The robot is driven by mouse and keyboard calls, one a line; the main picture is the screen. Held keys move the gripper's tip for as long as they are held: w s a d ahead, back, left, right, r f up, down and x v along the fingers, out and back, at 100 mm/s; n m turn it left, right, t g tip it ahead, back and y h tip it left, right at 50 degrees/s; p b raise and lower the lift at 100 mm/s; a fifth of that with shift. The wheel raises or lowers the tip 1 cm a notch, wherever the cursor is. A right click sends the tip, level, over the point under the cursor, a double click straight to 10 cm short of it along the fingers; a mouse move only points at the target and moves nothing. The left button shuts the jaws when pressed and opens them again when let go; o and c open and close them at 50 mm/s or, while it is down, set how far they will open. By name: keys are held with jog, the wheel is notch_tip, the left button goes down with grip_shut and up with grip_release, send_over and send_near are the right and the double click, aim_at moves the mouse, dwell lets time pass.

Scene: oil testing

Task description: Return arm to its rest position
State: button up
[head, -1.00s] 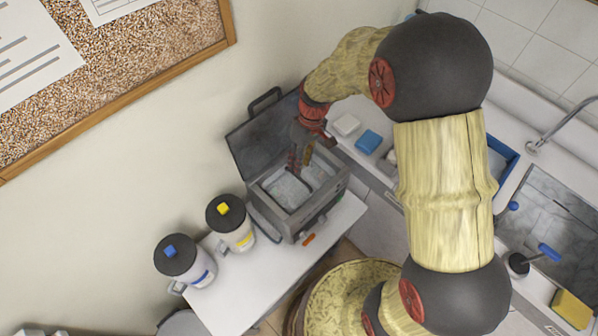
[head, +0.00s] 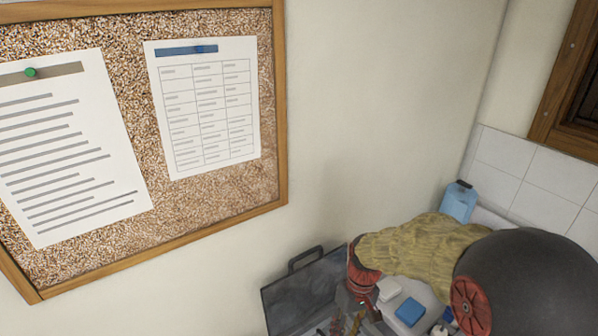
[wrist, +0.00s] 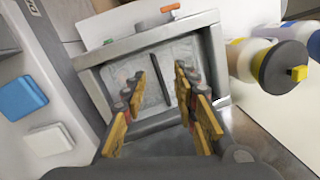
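My gripper (wrist: 159,78) is open over the grey fryer (wrist: 150,42) in the wrist view. Its two yellow-tipped fingers stand apart with nothing gripped between them. A dark bar shows in the fryer's pale basin, behind the gap between the fingers. In the head view my gripper (head: 347,325) is at the bottom edge, beside the fryer's raised dark lid (head: 303,290). Most of the fryer and the lower part of my arm are out of that view.
A blue block (wrist: 22,97) and a white block (wrist: 48,140) lie on the counter beside the fryer. A container with a yellow-knobbed dark lid (wrist: 283,70) stands on the other side. A cork board (head: 215,195) hangs on the wall. A blue bottle (head: 458,202) stands in the corner.

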jog(key=s+d+r+m+t+b, duration=0.1)
jog(key=s+d+r+m+t, duration=0.1)
jog(key=s+r, duration=0.5)
jog(key=s+d+r+m+t+h+b, duration=0.1)
jog(key=s+d+r+t, duration=0.3)
jog(key=s+r, duration=0.4)
jog(key=shift+s+d+r+m+t+b, duration=0.35)
jog(key=shift+r+t, duration=0.35)
jog(key=shift+r, duration=1.95)
jog(key=shift+w, duration=0.1)
jog(key=shift+c, duration=0.2)
